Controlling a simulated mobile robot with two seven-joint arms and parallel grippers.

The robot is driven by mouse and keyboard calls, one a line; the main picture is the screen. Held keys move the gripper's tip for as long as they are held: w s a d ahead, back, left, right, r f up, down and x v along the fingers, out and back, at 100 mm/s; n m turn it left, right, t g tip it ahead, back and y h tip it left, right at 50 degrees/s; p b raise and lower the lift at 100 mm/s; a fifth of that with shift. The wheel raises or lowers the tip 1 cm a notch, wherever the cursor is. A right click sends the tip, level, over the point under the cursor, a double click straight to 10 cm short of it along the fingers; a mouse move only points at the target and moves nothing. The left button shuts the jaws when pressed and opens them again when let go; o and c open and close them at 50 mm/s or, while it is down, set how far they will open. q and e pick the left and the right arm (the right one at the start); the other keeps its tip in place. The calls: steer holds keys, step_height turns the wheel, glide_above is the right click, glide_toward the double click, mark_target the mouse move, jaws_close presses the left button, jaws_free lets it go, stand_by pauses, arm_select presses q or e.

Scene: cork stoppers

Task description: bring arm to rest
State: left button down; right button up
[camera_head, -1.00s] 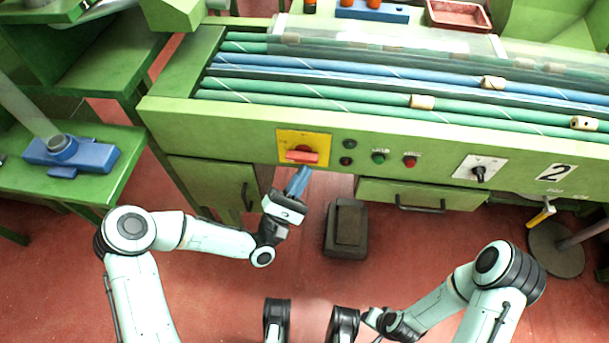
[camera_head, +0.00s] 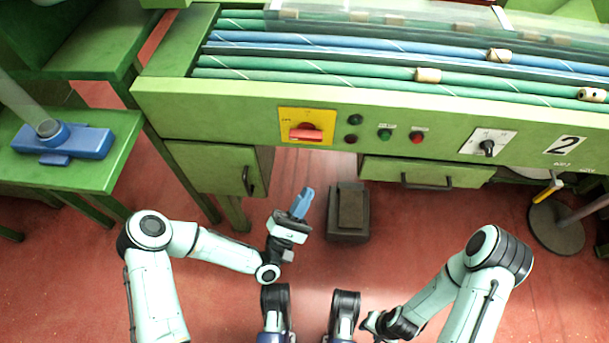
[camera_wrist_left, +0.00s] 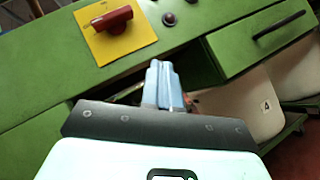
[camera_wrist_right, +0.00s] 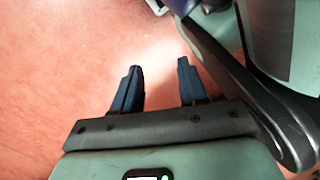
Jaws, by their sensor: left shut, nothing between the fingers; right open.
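My left gripper (camera_head: 304,200) is in front of the green machine, below the red rotary switch (camera_head: 306,132) on its yellow plate and clear of it. Its blue fingers are together and empty. In the left wrist view the shut fingers (camera_wrist_left: 163,80) point toward the machine front, with the red switch (camera_wrist_left: 112,20) at upper left. My right arm is folded low at the right in the head view, and its fingers cannot be made out there. In the right wrist view my right gripper (camera_wrist_right: 155,85) is open and empty above the red floor.
The green machine (camera_head: 210,115) spans the top, with cork stoppers (camera_head: 428,75) on its green and blue rollers. A dark pedal box (camera_head: 347,212) stands on the floor near my left gripper. A green table (camera_head: 90,175) with a blue device (camera_head: 65,142) is at left.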

arm_select(q)
steer(key=shift+s+f, duration=0.65)
arm_select(e)
steer(key=shift+w+r, duration=0.1)
steer(key=shift+w, duration=0.1)
